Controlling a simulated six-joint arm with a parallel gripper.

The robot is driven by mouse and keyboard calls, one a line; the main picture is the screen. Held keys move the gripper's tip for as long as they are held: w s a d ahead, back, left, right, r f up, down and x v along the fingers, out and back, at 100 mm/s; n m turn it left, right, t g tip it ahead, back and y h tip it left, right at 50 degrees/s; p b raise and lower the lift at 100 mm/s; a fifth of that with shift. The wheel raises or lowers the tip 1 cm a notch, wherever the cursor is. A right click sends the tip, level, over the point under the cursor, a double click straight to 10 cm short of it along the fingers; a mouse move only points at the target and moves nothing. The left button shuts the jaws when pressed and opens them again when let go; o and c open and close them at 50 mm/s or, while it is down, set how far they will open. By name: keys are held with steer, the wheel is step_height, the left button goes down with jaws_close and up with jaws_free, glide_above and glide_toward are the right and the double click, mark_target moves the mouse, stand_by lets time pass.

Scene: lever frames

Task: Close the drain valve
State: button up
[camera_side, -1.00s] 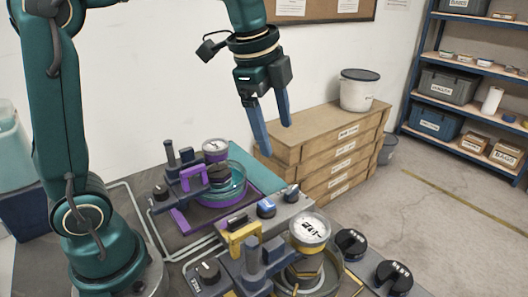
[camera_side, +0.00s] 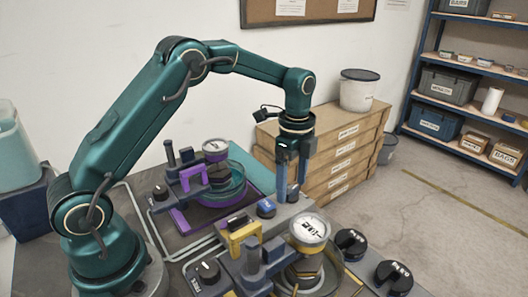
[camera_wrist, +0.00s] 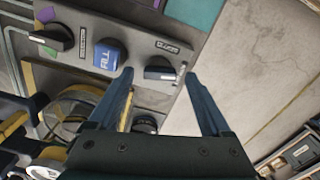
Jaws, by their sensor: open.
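My gripper (camera_side: 291,190) is open, pointing down over the right end of a grey control panel. In the wrist view its fingertips (camera_wrist: 159,76) lie either side of a dark knob (camera_wrist: 158,72) with a small pale bar at its right end. The knob's small label (camera_wrist: 167,46) is too blurred to read, so I cannot tell whether it is the drain valve. A blue knob marked FILL (camera_wrist: 107,57) sits left of it, and another dark knob (camera_wrist: 47,37) sits further left. In the side view the fingers mostly hide the right knob. Touching cannot be told.
A wooden drawer stack (camera_side: 335,145) stands behind. The floor to the right is open.

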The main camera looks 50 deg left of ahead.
steer(key=shift+f, duration=0.35)
jaws_close()
